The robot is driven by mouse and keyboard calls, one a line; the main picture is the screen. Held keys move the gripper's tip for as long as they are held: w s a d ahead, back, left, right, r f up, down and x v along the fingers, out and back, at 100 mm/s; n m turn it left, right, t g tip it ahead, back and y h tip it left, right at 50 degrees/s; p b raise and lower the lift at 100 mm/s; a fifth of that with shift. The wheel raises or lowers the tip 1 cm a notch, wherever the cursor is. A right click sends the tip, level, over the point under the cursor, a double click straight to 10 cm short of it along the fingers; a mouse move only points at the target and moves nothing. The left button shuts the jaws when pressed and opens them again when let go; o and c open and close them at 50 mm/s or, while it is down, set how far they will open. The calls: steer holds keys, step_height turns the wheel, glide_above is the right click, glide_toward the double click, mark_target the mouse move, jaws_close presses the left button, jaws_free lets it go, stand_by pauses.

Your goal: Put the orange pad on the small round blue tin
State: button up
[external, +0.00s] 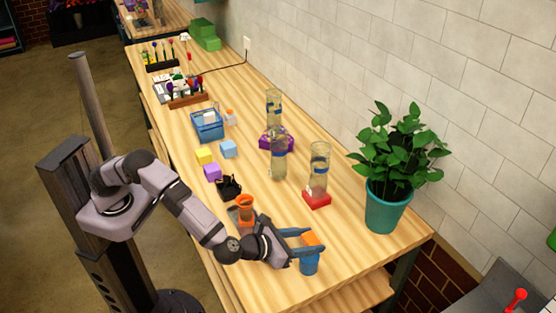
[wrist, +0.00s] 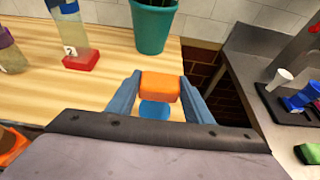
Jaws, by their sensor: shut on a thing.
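My gripper (external: 311,241) is shut on the orange pad (external: 311,237), near the front right part of the table. In the wrist view the pad (wrist: 160,86) sits between the two blue fingers of my gripper (wrist: 160,80). The small round blue tin (external: 309,265) stands upright directly below the pad. In the wrist view its blue top (wrist: 154,110) shows just under the pad's near edge. The pad hides part of the tin. I cannot tell whether pad and tin touch.
A potted plant (external: 388,205) stands behind on the right. A glass vase on a red base (external: 317,199) stands behind the gripper. The table's right edge is close to the tin.

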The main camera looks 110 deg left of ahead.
steer(key=shift+f+p, duration=0.45)
steer(key=shift+f, duration=1.75)
steer(key=shift+f, duration=0.15)
steer(key=o, duration=1)
steer(key=shift+r, duration=0.25)
steer(key=shift+s+d, duration=0.25)
steer(key=shift+d, duration=0.05)
steer(key=b+v, duration=0.4)
steer(key=v, duration=0.7)
steer(key=shift+s+r, duration=0.1)
steer(key=shift+r, duration=0.05)
